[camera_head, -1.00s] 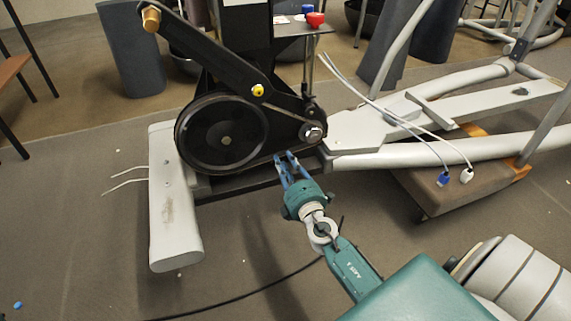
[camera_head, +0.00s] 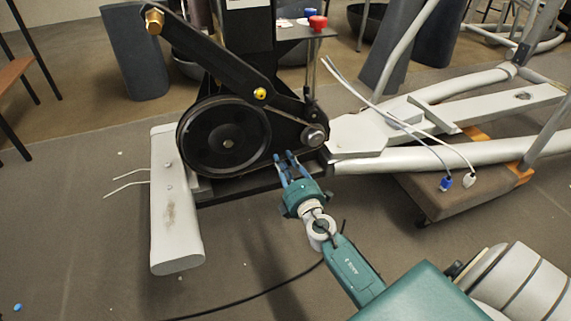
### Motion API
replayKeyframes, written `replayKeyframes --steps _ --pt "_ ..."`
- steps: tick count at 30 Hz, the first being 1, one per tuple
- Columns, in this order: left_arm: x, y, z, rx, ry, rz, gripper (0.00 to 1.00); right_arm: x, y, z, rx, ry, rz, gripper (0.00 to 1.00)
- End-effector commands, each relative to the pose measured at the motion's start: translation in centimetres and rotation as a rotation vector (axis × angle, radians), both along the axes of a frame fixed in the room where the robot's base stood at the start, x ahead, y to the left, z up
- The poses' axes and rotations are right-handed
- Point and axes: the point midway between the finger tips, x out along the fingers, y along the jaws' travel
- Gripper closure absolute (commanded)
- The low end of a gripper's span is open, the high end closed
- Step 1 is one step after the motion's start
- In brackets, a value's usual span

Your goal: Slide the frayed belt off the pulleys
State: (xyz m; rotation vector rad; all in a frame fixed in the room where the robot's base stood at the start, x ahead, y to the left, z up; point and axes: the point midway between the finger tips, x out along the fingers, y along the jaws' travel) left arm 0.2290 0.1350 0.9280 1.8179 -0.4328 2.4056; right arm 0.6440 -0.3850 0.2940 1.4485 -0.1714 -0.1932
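The large black pulley (camera_head: 226,138) sits on the side of the machine's black frame. A small silver-centred pulley (camera_head: 314,135) is to its right. The belt is dark and hard to tell from the black pulleys and frame; a thin dark strip (camera_head: 285,104) runs between the pulleys at the top. My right gripper (camera_head: 284,158) has its blue fingers apart, pointing up at the lower belt run between the two pulleys. Whether a finger touches the belt cannot be told. My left gripper is not in view.
A black crank arm (camera_head: 205,50) slants above the large pulley. A pale foot bar (camera_head: 176,215) stands at the left. Pale rails (camera_head: 440,152) extend right, with two loose white cables (camera_head: 395,118) over them. A black cable (camera_head: 245,296) lies on the floor.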

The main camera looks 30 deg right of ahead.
Motion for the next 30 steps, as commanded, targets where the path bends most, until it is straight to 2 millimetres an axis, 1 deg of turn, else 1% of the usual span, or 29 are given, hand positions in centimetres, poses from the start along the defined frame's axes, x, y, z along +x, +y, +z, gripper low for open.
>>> replayKeyframes --steps 15,26,27,29,30 --pt "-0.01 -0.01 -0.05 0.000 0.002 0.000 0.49 1.00 -0.24 0.01 0.000 0.000 0.000 0.77" --pt "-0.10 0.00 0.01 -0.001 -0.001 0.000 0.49 1.12 -0.28 0.01 0.000 0.000 0.000 0.77" --pt "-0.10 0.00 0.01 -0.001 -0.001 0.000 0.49 1.11 -0.29 0.01 0.000 0.000 0.000 0.81" --pt "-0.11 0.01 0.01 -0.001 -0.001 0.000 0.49 1.11 -0.29 0.01 0.000 0.000 0.000 0.93" --pt "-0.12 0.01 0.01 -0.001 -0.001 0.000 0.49 1.10 -0.30 0.00 0.000 0.000 0.000 1.00"
